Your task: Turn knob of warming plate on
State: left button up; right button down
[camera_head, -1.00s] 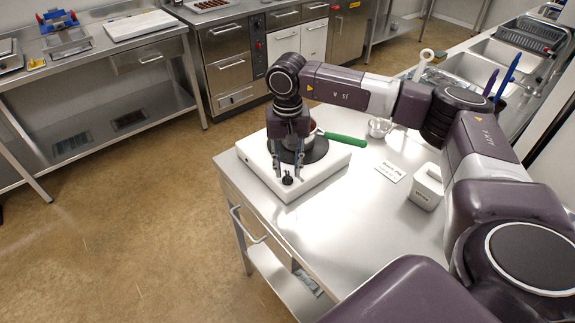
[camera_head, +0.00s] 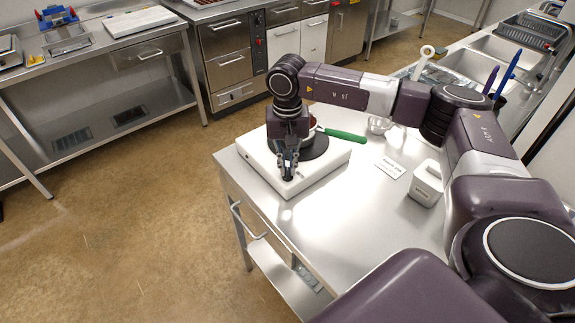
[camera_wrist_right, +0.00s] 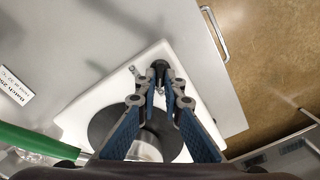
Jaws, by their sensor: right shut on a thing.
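The white warming plate (camera_head: 322,172) sits at the near left corner of the steel table, with a dark round hot surface (camera_head: 316,147) on top. In the right wrist view its black knob (camera_wrist_right: 159,65) shows between the fingertips of my right gripper (camera_wrist_right: 161,82). In the head view my right gripper (camera_head: 288,170) points down at the front of the plate, its fingers closed on the knob and hiding it there. A metal bowl (camera_wrist_right: 146,147) on the hot surface is partly hidden by the fingers. My left gripper is not in view.
A green handle (camera_head: 345,135) sticks out to the right over the plate. A small clear bowl (camera_head: 379,125), a label card (camera_head: 391,168) and a white lidded container (camera_head: 427,184) stand on the table to the right. The table's front is clear.

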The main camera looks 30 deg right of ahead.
jog(key=m+b, duration=0.2)
jog(key=m, duration=0.1)
jog(key=shift+f+m, duration=0.1)
jog(key=shift+m, duration=0.3)
jog(key=m+b, duration=0.2)
jog(key=m, duration=0.2)
jog(key=shift+s+d+m, duration=0.1)
jog(key=shift+s+m, duration=0.05)
jog(key=shift+m, duration=0.15)
jog(key=m+b, duration=0.1)
jog(key=m, duration=0.2)
jog(key=shift+s+m+b, duration=0.1)
jog(key=shift+m+b, duration=0.55)
jog(key=shift+m, duration=1.15)
jog(key=shift+r+m, duration=0.25)
jog(key=shift+m, duration=0.05)
jog(key=c, duration=2.1)
grip_release()
jog(key=shift+f, duration=0.1)
